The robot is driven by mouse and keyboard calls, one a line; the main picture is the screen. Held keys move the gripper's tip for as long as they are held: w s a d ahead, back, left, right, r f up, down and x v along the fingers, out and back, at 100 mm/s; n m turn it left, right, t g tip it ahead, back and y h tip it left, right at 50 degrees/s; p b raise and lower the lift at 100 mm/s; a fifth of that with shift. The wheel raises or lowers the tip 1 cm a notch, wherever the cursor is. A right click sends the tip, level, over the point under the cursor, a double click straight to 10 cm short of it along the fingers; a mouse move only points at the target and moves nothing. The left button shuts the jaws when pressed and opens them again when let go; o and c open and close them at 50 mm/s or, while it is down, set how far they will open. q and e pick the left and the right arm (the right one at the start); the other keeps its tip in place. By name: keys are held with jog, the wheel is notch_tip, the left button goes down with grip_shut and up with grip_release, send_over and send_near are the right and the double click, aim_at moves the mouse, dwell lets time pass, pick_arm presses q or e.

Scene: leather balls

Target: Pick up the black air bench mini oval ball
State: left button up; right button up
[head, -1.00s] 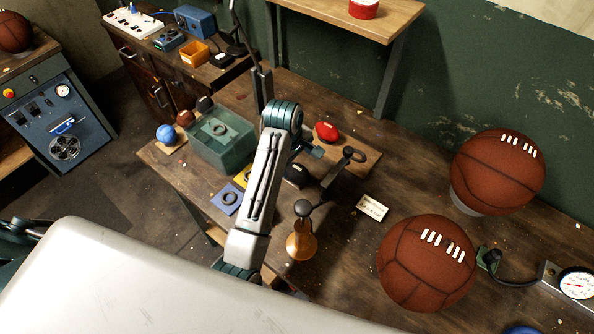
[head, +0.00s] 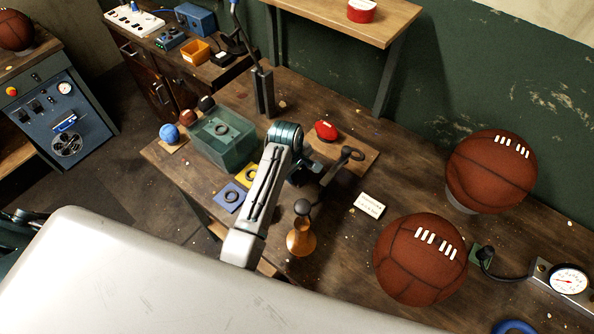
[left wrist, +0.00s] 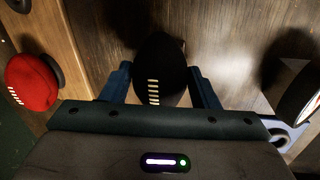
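The black mini oval ball (left wrist: 158,70), with white lace marks, is in the left wrist view. It lies between the two blue fingers of my left gripper (left wrist: 165,82), with narrow gaps seeming to show at both sides, so the gripper is open around it. In the head view my left gripper (head: 302,176) is low over the bench beside the hand pump, and it and its arm hide the black ball there. A red oval ball (head: 326,131) sits just behind the gripper; it also shows in the left wrist view (left wrist: 33,82). My right gripper is not seen.
The black hand pump (head: 340,172) stands close right of the gripper, a brass-coloured stand (head: 301,239) in front. A green bin (head: 222,150), blue square (head: 229,197) and small blue ball (head: 169,132) are left. Two large brown balls (head: 420,262) (head: 491,172) stand right.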

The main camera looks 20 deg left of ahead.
pick_arm(q)
jog(key=c, duration=0.4)
